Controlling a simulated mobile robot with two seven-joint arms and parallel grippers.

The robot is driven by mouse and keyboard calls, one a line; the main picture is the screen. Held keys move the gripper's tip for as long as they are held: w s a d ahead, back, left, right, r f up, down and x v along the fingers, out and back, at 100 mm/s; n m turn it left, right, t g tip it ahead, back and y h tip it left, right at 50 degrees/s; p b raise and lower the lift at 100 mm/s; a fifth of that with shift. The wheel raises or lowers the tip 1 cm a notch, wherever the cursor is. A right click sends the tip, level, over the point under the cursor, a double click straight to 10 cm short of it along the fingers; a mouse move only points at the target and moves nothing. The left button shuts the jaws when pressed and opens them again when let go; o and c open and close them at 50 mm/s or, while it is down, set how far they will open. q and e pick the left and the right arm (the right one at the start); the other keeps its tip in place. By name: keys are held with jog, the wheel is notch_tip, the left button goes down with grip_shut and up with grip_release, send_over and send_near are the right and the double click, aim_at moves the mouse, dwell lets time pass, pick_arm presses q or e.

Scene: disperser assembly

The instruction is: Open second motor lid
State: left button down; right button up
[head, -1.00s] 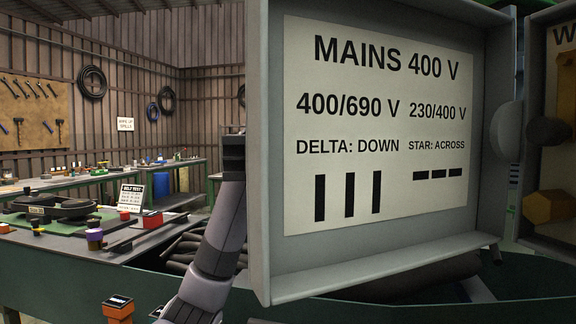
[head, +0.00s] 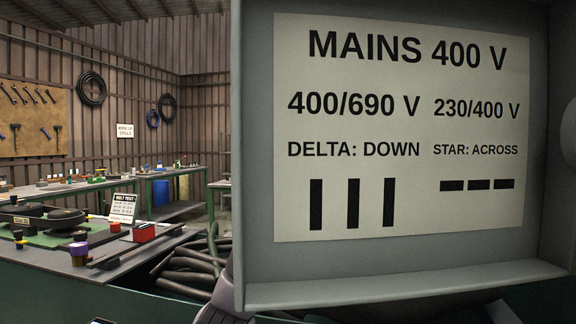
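A grey motor lid (head: 257,160) fills the right of the head view, close to the camera. Its shallow inner side with raised rims faces me. A cream label (head: 400,125) inside it reads MAINS 400 V, with DELTA: DOWN over three upright bars and STAR: ACROSS over three flat bars. A piece of grey arm link shows at the lid's lower left edge. Neither gripper's fingertips can be seen; the lid covers much of the view. The motor's terminals are not visible.
On the left, a workbench carries a green mat (head: 70,238), a BELT TEST sign (head: 123,208), a red block (head: 144,232) and a purple-topped piece (head: 79,253). Dark hoses (head: 190,270) lie beside the lid's left edge. More benches stand along the back wall.

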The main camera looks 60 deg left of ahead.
pick_arm(q)
jog(key=shift+w+a, duration=0.15)
jog(key=shift+w, duration=0.15)
dwell(0.4)
jog(key=c, duration=1.1)
grip_release()
jog(key=shift+w, duration=0.15)
jog(key=v, duration=0.7)
